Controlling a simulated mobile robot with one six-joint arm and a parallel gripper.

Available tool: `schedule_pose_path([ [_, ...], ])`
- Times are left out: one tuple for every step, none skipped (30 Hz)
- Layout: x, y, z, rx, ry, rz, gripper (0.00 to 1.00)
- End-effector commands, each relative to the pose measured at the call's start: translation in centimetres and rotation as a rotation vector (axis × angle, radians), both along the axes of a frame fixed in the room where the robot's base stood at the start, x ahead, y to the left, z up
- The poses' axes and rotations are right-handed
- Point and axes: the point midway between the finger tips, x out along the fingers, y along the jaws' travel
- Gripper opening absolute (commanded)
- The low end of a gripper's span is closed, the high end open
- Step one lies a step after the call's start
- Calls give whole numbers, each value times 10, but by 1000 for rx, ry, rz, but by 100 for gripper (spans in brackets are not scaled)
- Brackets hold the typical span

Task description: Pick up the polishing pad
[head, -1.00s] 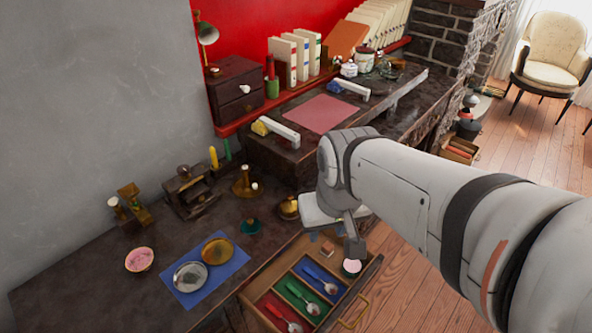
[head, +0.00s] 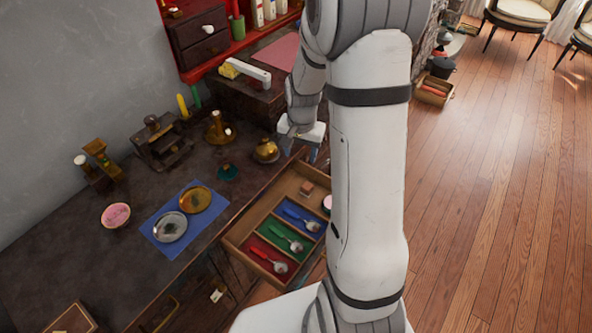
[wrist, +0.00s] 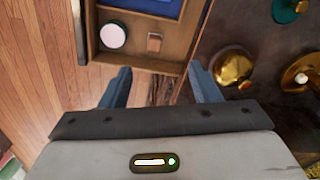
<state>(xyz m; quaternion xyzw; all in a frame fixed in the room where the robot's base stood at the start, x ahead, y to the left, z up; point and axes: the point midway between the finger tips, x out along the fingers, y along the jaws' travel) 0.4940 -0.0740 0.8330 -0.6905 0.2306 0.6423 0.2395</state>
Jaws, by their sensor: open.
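A round, pale-pink-topped pad with a dark rim (wrist: 113,35) lies in the open drawer (head: 268,208); I take it for the polishing pad. In the head view its edge (head: 327,203) shows beside my arm, which hides part of it. A small brown block (wrist: 154,42) lies next to it and also shows in the head view (head: 306,187). My gripper (wrist: 160,78) is open and empty. In the wrist view its fingers point toward the drawer's end wall, with the pad ahead and slightly left, apart from both fingers.
The drawer's other compartments hold spoons on red, green and blue linings. On the dark bench stand a brass pot (head: 265,150), a brass candlestick (head: 219,130), and a blue mat (head: 160,240) with two round dishes. Wooden floor (head: 480,220) lies open at the right.

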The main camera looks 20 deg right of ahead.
Motion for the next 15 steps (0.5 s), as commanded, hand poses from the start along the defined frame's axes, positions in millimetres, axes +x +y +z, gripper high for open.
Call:
schedule_pose_path([
  [8, -7, -29, 5, 20, -47, 56],
  [13, -10, -42, 7, 26, -77, 56],
  [18, -15, -59, 10, 34, -114, 56],
  [21, -18, -72, 12, 39, -141, 56],
  [24, -21, -83, 14, 43, -166, 56],
  [27, -25, -97, 16, 49, -195, 56],
  [29, -27, -107, 17, 53, -215, 56],
  [30, -29, -116, 18, 55, -233, 56],
  [32, -32, -125, 19, 59, -254, 56],
  [32, -33, -131, 20, 61, -266, 56],
  [33, -35, -136, 20, 63, -278, 56],
  [34, -36, -142, 20, 64, -289, 56],
  [34, -36, -145, 20, 65, -295, 56],
  [34, -37, -148, 21, 66, -300, 56],
  [35, -37, -152, 21, 67, -304, 56],
])
